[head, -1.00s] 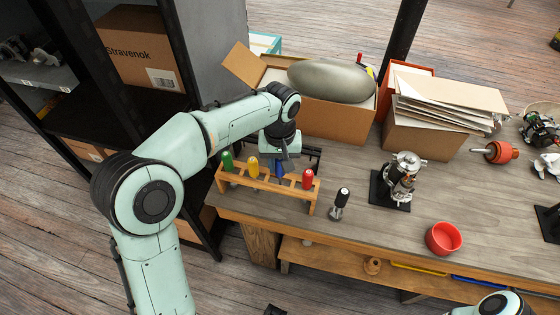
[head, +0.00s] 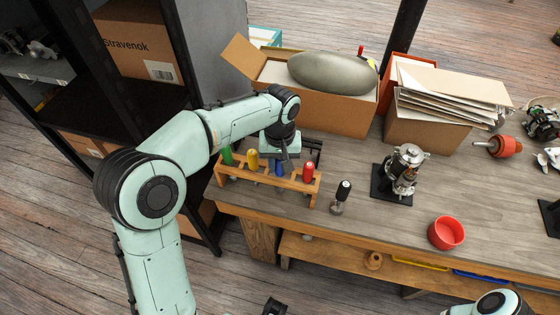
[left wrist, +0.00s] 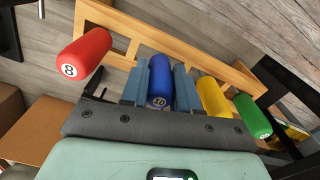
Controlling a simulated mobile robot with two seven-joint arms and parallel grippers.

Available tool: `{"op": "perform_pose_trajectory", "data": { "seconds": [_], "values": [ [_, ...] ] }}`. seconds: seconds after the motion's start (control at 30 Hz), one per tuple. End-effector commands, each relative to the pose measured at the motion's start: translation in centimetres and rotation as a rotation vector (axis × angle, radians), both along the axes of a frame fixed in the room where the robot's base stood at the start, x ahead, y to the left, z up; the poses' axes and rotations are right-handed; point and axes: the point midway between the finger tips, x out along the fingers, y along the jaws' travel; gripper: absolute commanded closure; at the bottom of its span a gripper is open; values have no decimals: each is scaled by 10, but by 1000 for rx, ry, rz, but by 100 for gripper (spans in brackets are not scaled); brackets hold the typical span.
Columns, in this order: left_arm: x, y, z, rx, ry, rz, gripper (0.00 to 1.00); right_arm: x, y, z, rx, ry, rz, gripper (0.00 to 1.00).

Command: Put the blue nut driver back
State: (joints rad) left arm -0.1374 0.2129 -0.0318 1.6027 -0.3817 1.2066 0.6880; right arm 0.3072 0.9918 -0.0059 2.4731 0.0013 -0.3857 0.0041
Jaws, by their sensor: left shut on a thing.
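The blue nut driver (head: 279,168) is at the wooden rack (head: 296,184), between the yellow driver (head: 253,160) and the red driver (head: 308,171). My left gripper (head: 280,160) is over the rack, shut on the blue handle. In the left wrist view the blue handle (left wrist: 160,82) sits between the two blue-grey fingers, in line with the other handles. Its shaft is hidden, so I cannot tell how deep it sits in its slot. The green driver (head: 227,155) is at the rack's left end.
Cardboard boxes (head: 325,108) stand behind. A dark shelf (head: 120,110) is at the left.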

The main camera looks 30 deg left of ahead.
Motion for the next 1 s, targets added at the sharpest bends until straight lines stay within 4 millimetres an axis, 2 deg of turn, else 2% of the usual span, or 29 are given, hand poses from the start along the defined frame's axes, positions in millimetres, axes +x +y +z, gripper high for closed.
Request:
{"op": "perform_pose_trajectory", "data": {
  "seconds": [0.13, 0.17, 0.23, 0.27, 0.53, 0.67, 0.77, 1.0],
  "values": [
    [0, 0, 0, 0, -1, 0, 100, 0, 0, 0, 0, 0, 0, 57],
    [0, 0, 0, 0, -1, 0, 67, 0, 0, 0, 0, 0, 0, 57],
    [0, 0, 0, 0, -1, 0, 44, 0, 0, 0, 0, 0, 0, 57],
    [0, 0, 0, 0, -1, 0, 41, 0, 0, 0, 0, 0, 0, 57],
    [0, 0, 1, 0, -1, 0, 41, 0, 0, 0, 0, 0, 0, 57],
    [1, 0, 10, 0, -4, 0, 41, 1, 0, 2, 0, -1, 0, 57],
    [1, 0, 26, 0, -6, 0, 41, 2, 0, 5, 0, -2, 0, 57],
    [1, 0, 82, -1, -7, 1, 41, 6, 0, 17, 0, -7, 0, 57]
  ]
}}
